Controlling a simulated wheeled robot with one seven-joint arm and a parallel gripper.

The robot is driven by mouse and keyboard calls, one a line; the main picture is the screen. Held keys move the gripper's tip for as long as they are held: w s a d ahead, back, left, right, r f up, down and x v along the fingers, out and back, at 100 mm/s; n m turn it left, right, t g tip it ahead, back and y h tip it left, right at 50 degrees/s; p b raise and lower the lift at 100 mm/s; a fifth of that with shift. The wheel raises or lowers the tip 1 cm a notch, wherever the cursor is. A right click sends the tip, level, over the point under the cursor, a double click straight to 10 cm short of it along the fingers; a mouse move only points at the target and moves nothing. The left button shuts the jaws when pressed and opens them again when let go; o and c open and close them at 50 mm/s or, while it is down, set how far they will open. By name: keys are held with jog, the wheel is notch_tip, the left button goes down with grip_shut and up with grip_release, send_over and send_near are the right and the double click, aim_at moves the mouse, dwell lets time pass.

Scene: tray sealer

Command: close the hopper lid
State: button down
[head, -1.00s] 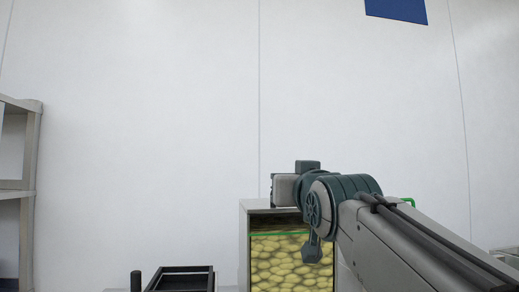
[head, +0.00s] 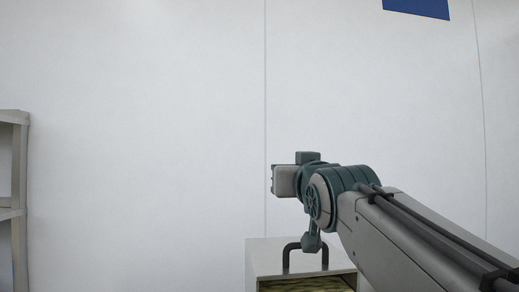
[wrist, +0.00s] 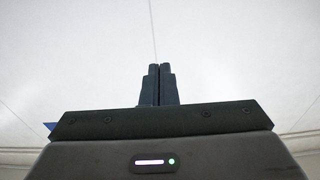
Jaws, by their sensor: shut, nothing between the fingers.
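A pale box-shaped unit (head: 265,254) stands at the bottom centre of the head view, cut off by the frame edge. It has a dark handle (head: 305,246) on its flat top, and a strip of yellowish contents (head: 306,287) shows below the front top edge. I cannot tell whether this top is the hopper lid or how the lid stands. My gripper (head: 274,181) is above the unit in the head view, apart from the handle. In the wrist view its two dark fingers (wrist: 160,84) are together with nothing between them.
A pale shelf rack (head: 18,170) stands at the left edge. A plain white wall (head: 150,130) fills the background, with a blue panel (head: 416,8) high at the right. The space left of my gripper looks clear.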

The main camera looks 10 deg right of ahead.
jog(key=w+r+g+p, duration=0.2)
jog(key=w+g+p, duration=1.25)
jog(key=p, duration=2.35)
jog(key=s+f+b, duration=0.2)
jog(key=s+f, duration=0.2)
jog(key=s, duration=0.7)
jog(key=s+f+b, duration=0.2)
jog(key=s+f, duration=0.3)
jog(key=s, duration=0.6)
jog(key=s+f+b, duration=0.2)
jog(key=s+f, duration=0.3)
jog(key=s, duration=0.6)
jog(key=shift+s+d+f+g, duration=0.15)
jog(key=shift+d+f+g, duration=0.05)
jog(key=shift+g, duration=0.15)
